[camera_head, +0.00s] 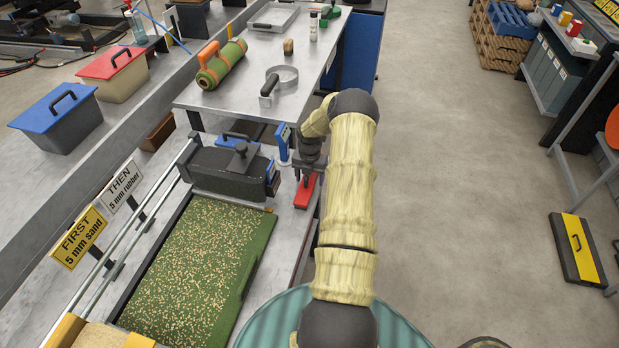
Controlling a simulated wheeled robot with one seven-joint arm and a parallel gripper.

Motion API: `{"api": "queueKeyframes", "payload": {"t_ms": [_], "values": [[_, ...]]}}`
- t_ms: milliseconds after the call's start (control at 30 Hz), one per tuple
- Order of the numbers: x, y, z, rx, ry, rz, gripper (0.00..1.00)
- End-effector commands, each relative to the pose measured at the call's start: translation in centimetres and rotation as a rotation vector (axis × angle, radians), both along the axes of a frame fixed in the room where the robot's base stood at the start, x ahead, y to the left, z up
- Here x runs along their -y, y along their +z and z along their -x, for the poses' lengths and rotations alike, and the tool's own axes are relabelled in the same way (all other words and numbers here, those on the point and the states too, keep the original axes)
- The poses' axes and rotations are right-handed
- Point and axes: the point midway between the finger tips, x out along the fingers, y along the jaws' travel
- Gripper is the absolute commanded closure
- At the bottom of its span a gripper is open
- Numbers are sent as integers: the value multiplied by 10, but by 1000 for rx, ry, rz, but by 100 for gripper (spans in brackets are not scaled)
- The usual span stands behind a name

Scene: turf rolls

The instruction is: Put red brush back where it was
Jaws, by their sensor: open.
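The red brush (304,193) lies on the grey bench strip to the right of the green turf (205,258). Its red block shows below my gripper. My gripper (308,174) points down over the far end of the brush and is open. My wrist and gripper cover that far end, and I cannot tell whether the fingers touch the brush.
A dark hopper (228,172) and a blue upright tool (282,144) stand just left of my gripper. Open floor (450,190) lies right.

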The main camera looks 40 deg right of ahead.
Motion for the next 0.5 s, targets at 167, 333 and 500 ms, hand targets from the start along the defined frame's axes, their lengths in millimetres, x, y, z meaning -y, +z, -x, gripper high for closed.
{"api": "queueKeyframes", "payload": {"t_ms": [167,333,500], "values": [[1,23,-1,3,-1,3,35],[1,56,0,4,0,4,35],[2,90,0,4,-2,4,35]]}}
